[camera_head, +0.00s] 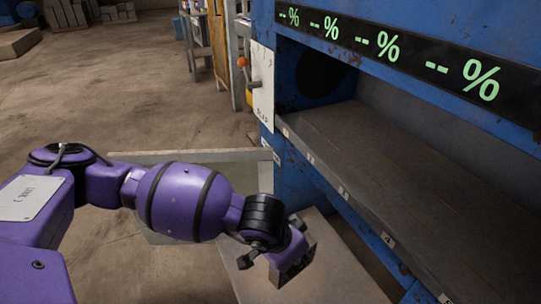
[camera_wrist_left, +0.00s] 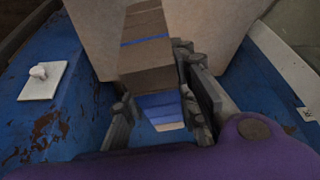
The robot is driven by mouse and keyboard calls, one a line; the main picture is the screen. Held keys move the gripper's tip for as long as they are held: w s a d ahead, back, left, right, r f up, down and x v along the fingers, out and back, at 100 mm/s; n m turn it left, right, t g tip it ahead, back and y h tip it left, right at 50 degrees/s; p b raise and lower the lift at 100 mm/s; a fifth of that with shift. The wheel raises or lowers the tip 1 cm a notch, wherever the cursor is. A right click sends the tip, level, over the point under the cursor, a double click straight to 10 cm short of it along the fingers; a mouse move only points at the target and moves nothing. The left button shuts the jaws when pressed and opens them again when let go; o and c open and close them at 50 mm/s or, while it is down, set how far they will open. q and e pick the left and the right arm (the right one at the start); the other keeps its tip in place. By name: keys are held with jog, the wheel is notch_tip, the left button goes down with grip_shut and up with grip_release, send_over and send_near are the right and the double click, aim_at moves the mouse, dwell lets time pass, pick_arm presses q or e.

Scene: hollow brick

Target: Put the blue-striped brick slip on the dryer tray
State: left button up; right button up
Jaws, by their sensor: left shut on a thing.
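The brick slip (camera_wrist_left: 147,57), brown with a thin blue stripe across it, shows at the top middle of the left wrist view. My left gripper (camera_wrist_left: 153,77) is shut on its near end. In the head view my left gripper (camera_head: 284,262) is low in the middle, pointing down and away from my arm. The slip cannot be made out clearly there. The long grey-brown dryer tray (camera_head: 420,180) lies inside the blue dryer, to the right of my left gripper, and its visible surface is bare. My right gripper is not in view.
The blue dryer (camera_head: 292,185) has a dark display strip (camera_head: 385,48) with green percent signs above the opening. A pale slab (camera_head: 340,285) lies below my left gripper. Number labels line the tray's front edge. Open floor (camera_head: 100,90) lies to the left.

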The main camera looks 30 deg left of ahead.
pick_arm(q)
jog(key=s+d+f+m+h+p, duration=0.1)
jog(key=s+f+m+p, duration=0.2)
jog(key=s+f, duration=0.35)
jog(key=shift+g, duration=0.3)
jog(key=w+a+f, duration=0.1)
jog(key=w+f, duration=0.3)
jog(key=w+a+f+b, duration=0.1)
jog(key=w+f, duration=0.3)
jog(key=w+a+f+b, duration=0.1)
jog(key=w+f, duration=0.2)
jog(key=w, duration=0.1)
jog(key=shift+a+f, duration=0.25)
jog(key=shift+f, duration=0.15)
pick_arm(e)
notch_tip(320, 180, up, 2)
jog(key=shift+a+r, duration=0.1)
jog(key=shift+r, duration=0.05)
pick_arm(q)
jog(key=shift+f, duration=0.15)
jog(key=o, duration=1.2)
jog(key=shift+s, duration=0.1)
jog(key=shift+c, duration=0.2)
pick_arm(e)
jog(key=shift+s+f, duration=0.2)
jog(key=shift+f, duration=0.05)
